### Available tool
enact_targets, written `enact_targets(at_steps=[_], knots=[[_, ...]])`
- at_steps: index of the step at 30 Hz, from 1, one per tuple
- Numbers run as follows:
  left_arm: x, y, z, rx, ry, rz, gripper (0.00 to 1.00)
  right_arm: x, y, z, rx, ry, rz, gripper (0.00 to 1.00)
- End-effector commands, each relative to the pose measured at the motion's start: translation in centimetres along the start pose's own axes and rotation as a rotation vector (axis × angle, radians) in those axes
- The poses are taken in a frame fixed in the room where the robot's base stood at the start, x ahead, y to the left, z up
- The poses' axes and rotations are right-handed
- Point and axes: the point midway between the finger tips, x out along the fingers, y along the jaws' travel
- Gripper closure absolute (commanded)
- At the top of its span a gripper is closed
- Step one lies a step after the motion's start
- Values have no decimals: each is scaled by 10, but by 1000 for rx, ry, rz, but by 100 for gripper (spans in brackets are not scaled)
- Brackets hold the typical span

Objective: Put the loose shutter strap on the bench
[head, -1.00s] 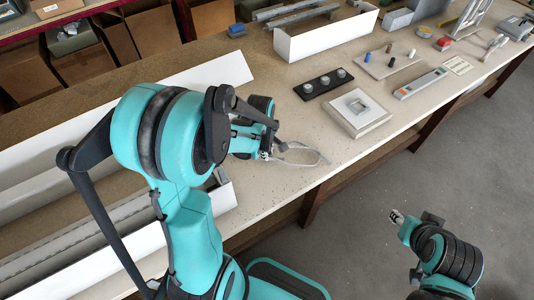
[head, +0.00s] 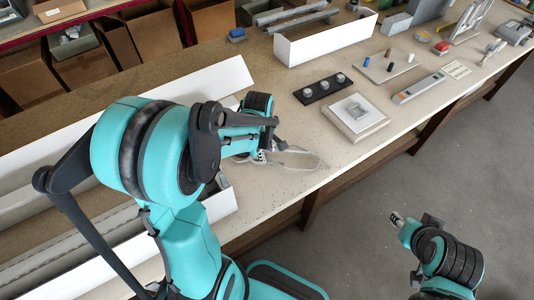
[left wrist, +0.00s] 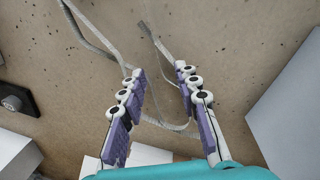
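The loose shutter strap (head: 300,159) is a thin, pale grey loop at the bench's front edge, in front of the white square plate. It also shows in the left wrist view (left wrist: 92,36), with its lengths running from the top edge down to my fingers. My left gripper (head: 262,157) is low over the bench at the strap's left end. In the wrist view its fingers (left wrist: 155,80) are apart, with strap behind and between them; contact is unclear. My right gripper (head: 397,217) is away from the bench over the floor, too small to read.
The bench (head: 262,195) is speckled beige. A white square plate (head: 356,117) and a black strip with knobs (head: 321,88) stand beyond the strap. A long white open box (head: 325,42) is farther back. Long white trays (head: 215,80) lie to the left, by my arm.

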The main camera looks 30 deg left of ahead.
Motion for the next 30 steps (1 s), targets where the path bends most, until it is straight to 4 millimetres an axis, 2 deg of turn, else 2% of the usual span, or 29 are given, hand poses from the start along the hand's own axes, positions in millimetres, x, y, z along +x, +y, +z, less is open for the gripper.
enact_targets(at_steps=[1,6,9,14,17,20,24,30], knots=[[-17,0,0,0,0,0,68,-7,0,-5,0,0,0,60],[-53,0,0,0,0,0,68,-17,0,-12,0,0,0,60],[-69,0,0,-1,0,0,68,-21,0,-15,0,0,0,60],[-83,0,1,6,0,2,68,-24,0,-17,0,0,0,60],[-92,-4,6,79,9,25,68,-24,0,-17,0,0,0,60],[-108,-13,20,264,34,78,68,-24,0,-17,0,0,0,60],[-134,-32,45,653,112,184,68,-23,0,-17,0,0,0,60],[-154,-59,73,1164,271,299,68,-23,0,-17,0,0,0,60]])
